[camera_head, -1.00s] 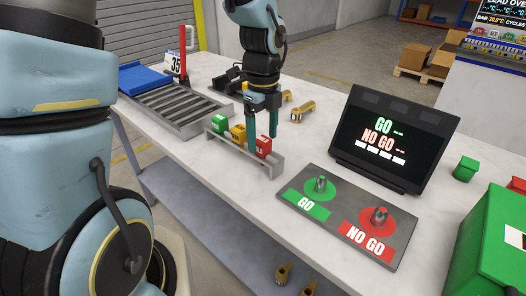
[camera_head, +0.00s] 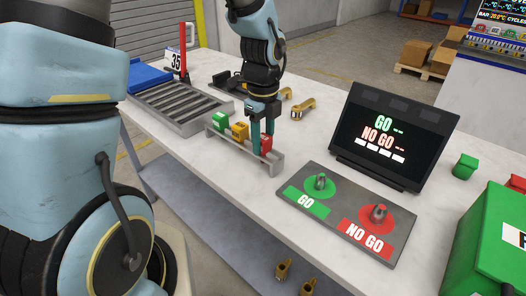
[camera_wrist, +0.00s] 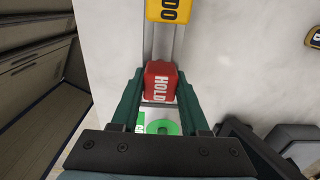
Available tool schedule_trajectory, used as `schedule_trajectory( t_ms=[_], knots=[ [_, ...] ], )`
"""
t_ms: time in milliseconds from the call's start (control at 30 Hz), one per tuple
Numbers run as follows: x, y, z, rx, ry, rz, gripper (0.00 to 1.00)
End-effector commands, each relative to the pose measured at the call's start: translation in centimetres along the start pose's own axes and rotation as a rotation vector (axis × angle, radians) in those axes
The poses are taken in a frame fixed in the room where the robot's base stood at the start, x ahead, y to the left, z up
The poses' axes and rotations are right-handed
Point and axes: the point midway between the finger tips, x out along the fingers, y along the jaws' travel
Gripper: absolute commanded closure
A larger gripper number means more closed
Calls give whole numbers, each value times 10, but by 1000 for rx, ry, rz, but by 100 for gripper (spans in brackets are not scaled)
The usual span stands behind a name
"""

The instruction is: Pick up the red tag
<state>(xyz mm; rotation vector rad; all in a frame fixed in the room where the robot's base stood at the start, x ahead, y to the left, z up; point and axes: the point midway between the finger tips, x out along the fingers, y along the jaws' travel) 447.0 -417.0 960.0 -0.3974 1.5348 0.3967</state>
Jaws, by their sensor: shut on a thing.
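The red tag (camera_head: 266,143), a block lettered HOLD in the wrist view (camera_wrist: 160,82), sits at the near right end of a grey rack (camera_head: 273,163). My gripper (camera_head: 262,150) points down over it, with one teal finger on each side. The wrist view shows both fingertips (camera_wrist: 160,84) against the tag's sides. My gripper is shut on the tag, which is still at the rack. The fingers partly cover the tag in the head view.
A yellow tag (camera_head: 240,131) and a green tag (camera_head: 220,121) share the rack. A GO/NO GO plate (camera_head: 333,227) lies to the right, with a screen (camera_head: 391,137) behind it. A roller tray (camera_head: 180,106) is at the left. Brass parts (camera_head: 302,108) lie behind.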

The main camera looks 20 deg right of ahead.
Motion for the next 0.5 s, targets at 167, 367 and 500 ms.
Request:
schedule_trajectory(
  t_ms=[167, 367, 500],
  knots=[
    [0, 0, 0, 0, 0, 0, 100],
    [0, 0, 0, 0, 0, 0, 100],
    [-1, 0, 0, 0, 0, -1, 100]
  ],
)
